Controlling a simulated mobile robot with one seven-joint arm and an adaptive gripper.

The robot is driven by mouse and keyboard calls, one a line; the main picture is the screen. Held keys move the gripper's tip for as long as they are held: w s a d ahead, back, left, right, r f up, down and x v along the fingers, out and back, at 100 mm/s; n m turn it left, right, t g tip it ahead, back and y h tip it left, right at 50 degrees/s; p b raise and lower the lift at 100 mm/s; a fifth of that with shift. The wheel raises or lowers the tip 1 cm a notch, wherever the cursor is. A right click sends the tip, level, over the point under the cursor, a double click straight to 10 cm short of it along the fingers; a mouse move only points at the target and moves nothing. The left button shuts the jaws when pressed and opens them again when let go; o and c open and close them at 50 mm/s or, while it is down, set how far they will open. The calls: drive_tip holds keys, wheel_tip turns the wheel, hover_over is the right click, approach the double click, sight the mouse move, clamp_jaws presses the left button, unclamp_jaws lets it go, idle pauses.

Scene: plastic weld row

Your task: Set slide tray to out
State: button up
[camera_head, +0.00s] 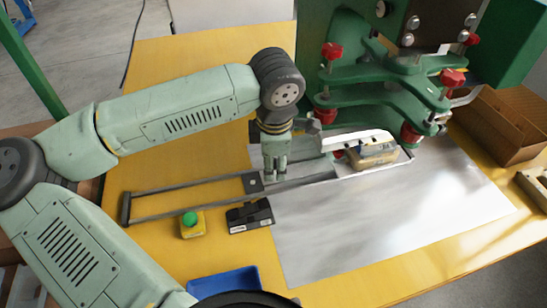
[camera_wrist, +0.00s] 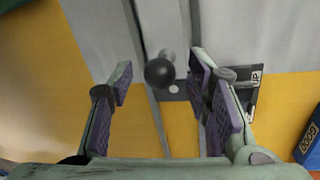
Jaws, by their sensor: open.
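The slide tray (camera_head: 340,172) lies on a pair of dark rails (camera_head: 165,213) that run from the left of the yellow table toward the green machine. Its loaded end, with a tan and white part (camera_head: 372,156) on it, is at the right beside the machine. My gripper (camera_head: 270,172) points down over the rails near their middle, open. In the wrist view a black ball knob (camera_wrist: 159,72) on a short grey stem shows between my two spread fingers, with space on both sides. The knob cannot be made out in the head view.
The green machine (camera_head: 385,75) with red knobs stands at the back right. A yellow box with a green button (camera_head: 190,219) and a black device (camera_head: 249,217) sit in front of the rails. A blue bin (camera_head: 225,281) is at the near edge, a cardboard box (camera_head: 500,128) at the right.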

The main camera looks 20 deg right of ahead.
clamp_jaws()
idle(0.5)
